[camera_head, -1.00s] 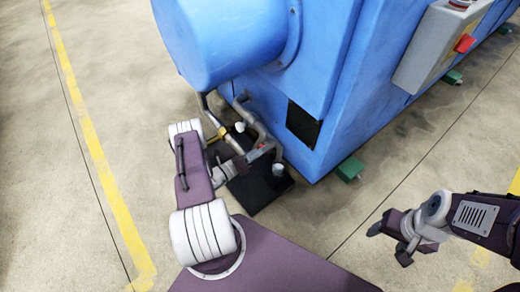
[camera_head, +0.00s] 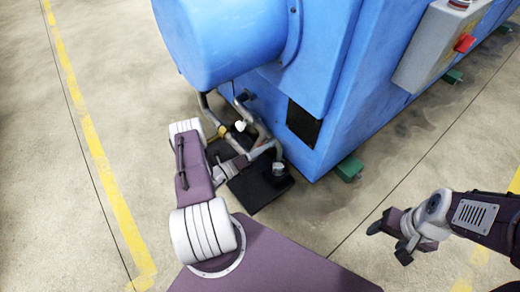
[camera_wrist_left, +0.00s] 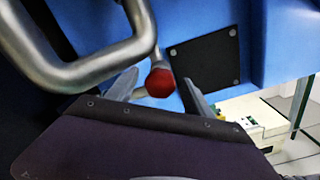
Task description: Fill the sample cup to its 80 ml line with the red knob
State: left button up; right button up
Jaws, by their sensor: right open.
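The red knob (camera_wrist_left: 160,82) shows in the left wrist view at the end of a bent grey pipe (camera_wrist_left: 90,65). My left gripper (camera_wrist_left: 159,90) is open, with one finger on each side of the knob and visible gaps between. In the head view my left gripper (camera_head: 258,152) is beside the pipes under the blue machine, and the knob cannot be made out there. The sample cup (camera_head: 278,169) appears as a small grey shape below a pipe end. Its 80 ml line and fill level are too small to tell. My right gripper (camera_head: 389,243) is open and empty.
The blue machine (camera_head: 345,100) stands over the pipes, with a grey control box (camera_head: 425,50) on its side. A white knob (camera_head: 240,126) sits among the pipes. Open concrete floor (camera_head: 340,215) lies to the right.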

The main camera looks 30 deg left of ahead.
pick_arm(q)
jog(key=p+v, duration=0.4)
jog(key=v, duration=0.5)
dwell(0.5)
